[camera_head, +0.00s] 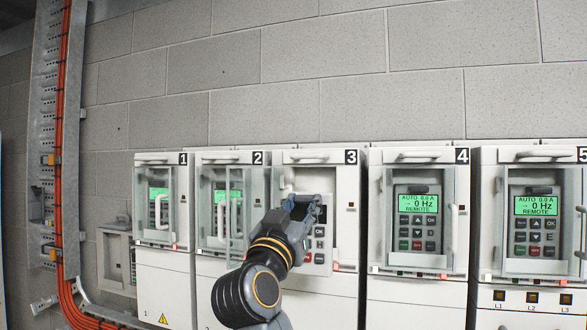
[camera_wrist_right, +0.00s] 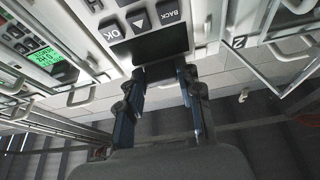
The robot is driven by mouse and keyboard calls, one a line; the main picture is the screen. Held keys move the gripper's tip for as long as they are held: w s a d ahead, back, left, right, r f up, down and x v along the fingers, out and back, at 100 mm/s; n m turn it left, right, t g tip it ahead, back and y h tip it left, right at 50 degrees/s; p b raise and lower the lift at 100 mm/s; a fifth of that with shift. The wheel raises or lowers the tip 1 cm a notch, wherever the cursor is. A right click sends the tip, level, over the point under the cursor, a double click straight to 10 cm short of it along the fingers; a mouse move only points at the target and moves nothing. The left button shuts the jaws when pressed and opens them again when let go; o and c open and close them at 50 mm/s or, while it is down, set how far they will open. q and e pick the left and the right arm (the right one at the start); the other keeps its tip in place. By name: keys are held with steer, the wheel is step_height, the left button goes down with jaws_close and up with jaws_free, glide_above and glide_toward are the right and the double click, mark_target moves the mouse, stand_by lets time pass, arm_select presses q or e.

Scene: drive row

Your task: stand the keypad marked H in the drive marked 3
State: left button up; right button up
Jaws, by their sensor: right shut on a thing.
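The drive marked 3 (camera_head: 290,158) stands in the middle of the row in the head view. My right gripper (camera_head: 303,207) is in front of its recess, shut on a keypad (camera_head: 319,258). In the right wrist view the gripper (camera_wrist_right: 160,72) grips the keypad (camera_wrist_right: 122,14) by its display end. The keypad's screen is dark, and its OK and BACK keys show. The gripper hides much of the recess. I cannot tell whether the keypad touches the drive or is seated. My left gripper is not in view.
Drives 2 (camera_head: 258,158), 4 (camera_head: 462,156) and 5 (camera_head: 581,155) flank it, with lit keypads behind clear doors. A clear door with a handle sticks out between drives 2 and 3, left of my arm. Orange cables (camera_head: 62,130) run at the far left.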

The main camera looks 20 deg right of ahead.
mark_target(303, 193)
steer(key=shift+t+y, duration=0.3)
steer(key=w+r, duration=0.1)
steer(key=r, duration=0.1)
steer(key=w+d+r, duration=0.1)
steer(key=w+r, duration=0.1)
steer(key=shift+w+d+r, duration=0.2)
steer(key=shift+w, duration=0.05)
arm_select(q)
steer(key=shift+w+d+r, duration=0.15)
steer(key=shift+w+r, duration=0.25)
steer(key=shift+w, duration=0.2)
arm_select(e)
steer(key=shift+w+d, duration=0.55)
steer(key=shift+w, duration=0.3)
steer(key=shift+s+a, duration=0.1)
steer(key=shift+s, duration=0.1)
steer(key=shift+w, duration=0.2)
steer(key=shift+w+d, duration=0.85)
steer(key=shift+w, duration=0.2)
steer(key=shift+a+r, duration=0.1)
